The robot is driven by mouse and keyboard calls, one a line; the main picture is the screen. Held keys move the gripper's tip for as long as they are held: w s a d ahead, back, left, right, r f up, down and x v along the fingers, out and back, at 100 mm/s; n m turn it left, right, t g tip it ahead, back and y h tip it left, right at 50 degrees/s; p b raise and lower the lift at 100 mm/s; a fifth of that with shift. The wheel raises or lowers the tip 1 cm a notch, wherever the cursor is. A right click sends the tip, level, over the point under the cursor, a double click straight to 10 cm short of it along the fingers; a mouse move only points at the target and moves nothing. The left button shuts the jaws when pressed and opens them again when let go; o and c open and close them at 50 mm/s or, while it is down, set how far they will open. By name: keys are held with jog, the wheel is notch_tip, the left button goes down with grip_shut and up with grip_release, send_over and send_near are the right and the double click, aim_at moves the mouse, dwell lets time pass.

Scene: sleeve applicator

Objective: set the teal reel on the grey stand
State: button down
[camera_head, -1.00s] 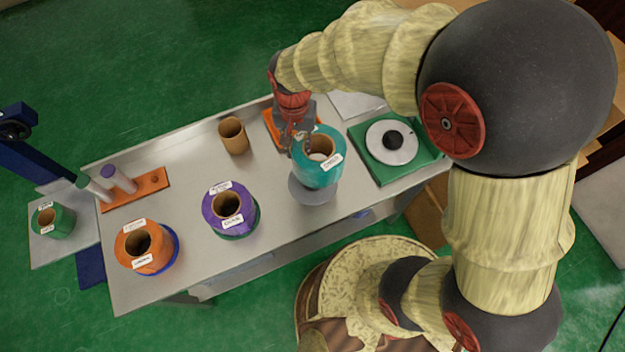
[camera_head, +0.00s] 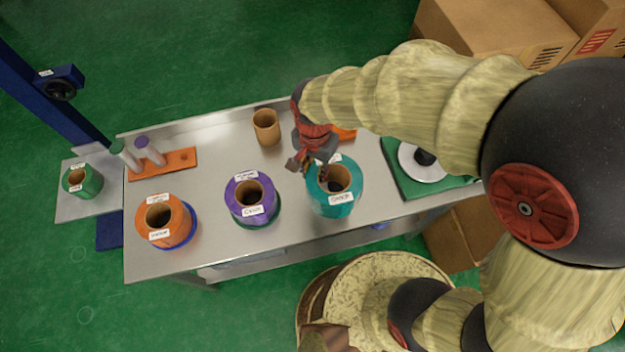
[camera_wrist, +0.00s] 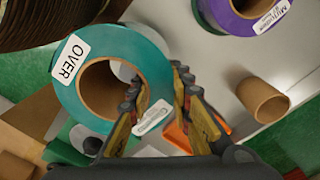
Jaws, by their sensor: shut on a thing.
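The teal reel (camera_head: 346,206) is a thick ring with a brown cardboard core and white labels, at the front right of the metal table. My gripper (camera_head: 319,170) reaches down to its rear rim. In the wrist view, my gripper (camera_wrist: 158,84) is shut on the wall of the teal reel (camera_wrist: 140,50), one finger in the core opening and the other outside. The reel looks nearly upright. The grey stand, a flat round disc in the earlier head view, is now hidden beneath the reel. I cannot tell whether the reel touches it.
A purple reel (camera_head: 237,207) and an orange reel (camera_head: 150,235) stand to the left. A cardboard tube (camera_head: 266,130), an orange rack (camera_head: 165,165) with two rollers and a green base (camera_head: 405,185) with a white disc share the table (camera_head: 215,165). A green reel (camera_head: 88,184) sits on the far-left shelf.

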jog(key=shift+w+d+f+b, duration=0.5)
jog(key=shift+w+f, duration=0.85)
jog(key=shift+f, duration=0.35)
jog(key=shift+w+d+f+b, duration=0.4)
jog(key=shift+w+f, duration=0.9)
jog(key=shift+f, duration=0.4)
jog(key=shift+w+d+f+b, duration=0.4)
jog(key=shift+w+f+b, duration=0.15)
jog(key=shift+w+f, duration=1)
jog(key=shift+s+f, duration=0.25)
jog(key=c, duration=1.6)
grip_release()
jog(key=shift+s+f, duration=0.1)
